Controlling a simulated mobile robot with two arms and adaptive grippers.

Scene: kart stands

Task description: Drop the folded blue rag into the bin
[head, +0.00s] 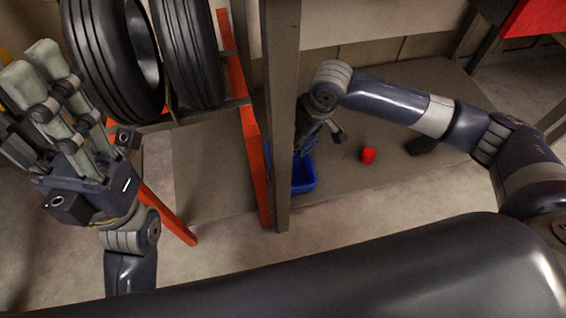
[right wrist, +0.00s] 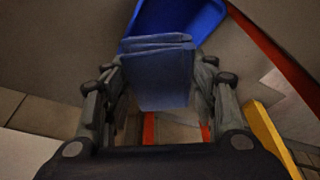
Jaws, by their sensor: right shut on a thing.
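My right gripper (right wrist: 160,82) is shut on the folded blue rag (right wrist: 158,78), which shows as a layered blue block between its fingers in the right wrist view. The blue bin (right wrist: 180,16) lies just beyond the rag there, partly hidden by it. In the head view the bin (head: 304,178) stands on the grey surface, partly behind a grey post. My right gripper (head: 306,138) is above the bin there, partly hidden by the post, and the rag cannot be made out. My left gripper (head: 40,85) is raised at the far left, away from the bin; its finger opening is unclear.
A grey upright post (head: 281,110) and an orange upright (head: 251,150) stand close left of the bin. Black tires (head: 190,55) sit on a rack at the upper left. A red round object (head: 368,155) and a dark object (head: 421,146) lie right of the bin.

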